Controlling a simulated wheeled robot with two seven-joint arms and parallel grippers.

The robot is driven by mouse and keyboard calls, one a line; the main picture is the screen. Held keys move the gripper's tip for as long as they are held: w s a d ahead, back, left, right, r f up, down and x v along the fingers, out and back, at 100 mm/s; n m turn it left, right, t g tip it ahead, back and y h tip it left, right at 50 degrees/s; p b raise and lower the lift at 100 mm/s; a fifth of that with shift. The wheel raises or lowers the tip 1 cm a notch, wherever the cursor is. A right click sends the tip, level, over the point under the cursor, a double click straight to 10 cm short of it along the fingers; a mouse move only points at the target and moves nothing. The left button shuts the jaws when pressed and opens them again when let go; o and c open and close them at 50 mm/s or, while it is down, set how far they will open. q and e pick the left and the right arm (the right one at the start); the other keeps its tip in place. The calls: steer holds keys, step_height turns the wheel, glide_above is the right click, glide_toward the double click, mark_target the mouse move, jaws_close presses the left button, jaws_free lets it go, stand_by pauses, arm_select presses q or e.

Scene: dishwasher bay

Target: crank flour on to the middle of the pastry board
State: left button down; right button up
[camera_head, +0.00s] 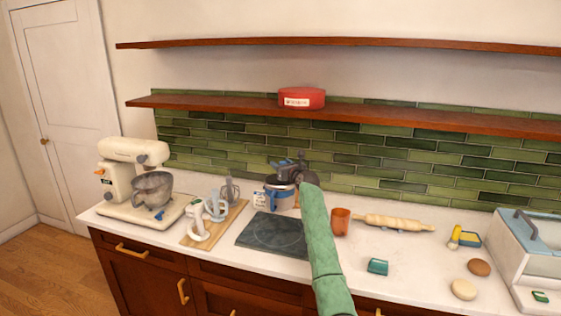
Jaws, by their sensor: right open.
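A dark square board (262,235) with a faint ring on its face lies on the counter and looks like the pastry board. My green-sleeved right arm covers its right edge. No flour shows on it. A pot-like vessel with a blue band (279,198), likely the flour sifter, stands behind the board. Its crank cannot be made out. My right gripper (288,168) is open at the top of this vessel, partly overlapping it. Whether it touches the vessel cannot be told. My left gripper is out of view.
Left are a cream stand mixer (133,160) and a wooden board (200,236) with white beater-like tools. Right are an orange cup (340,222), a rolling pin (396,222), a teal block (377,266), round pieces (463,289) and a white appliance (525,250). A red tin (302,98) sits on a shelf.

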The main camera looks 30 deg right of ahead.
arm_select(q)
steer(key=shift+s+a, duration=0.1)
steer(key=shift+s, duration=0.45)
arm_select(e)
steer(key=shift+w, duration=0.55)
steer(key=c, duration=1)
